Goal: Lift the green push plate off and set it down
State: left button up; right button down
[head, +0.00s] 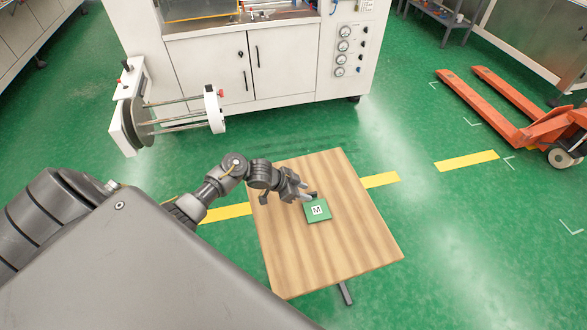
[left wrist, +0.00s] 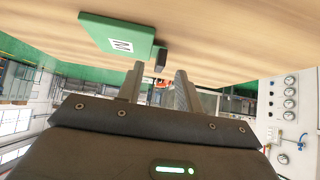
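The green push plate (head: 318,213) is a small square with a white label marked M. It lies on the wooden table top, and a small dark block like a handle (left wrist: 161,59) sticks out at its edge. The plate also shows at the top of the left wrist view (left wrist: 105,32). My left gripper (head: 304,194) is at the plate's far-left side, low over the table. In the left wrist view its two fingers (left wrist: 160,70) are apart, with the dark handle just beyond the gap between the tips. Contact cannot be told. My right gripper is not in view.
The wooden table (head: 345,250) is otherwise bare, with free room in front and to the right of the plate. A white machine cabinet (head: 290,65) stands behind, a roll holder (head: 165,115) at back left. An orange pallet jack (head: 520,115) is at far right.

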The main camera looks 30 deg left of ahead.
pick_arm(q)
jog(key=v, duration=0.9)
jog(key=shift+s, duration=0.1)
dwell(0.5)
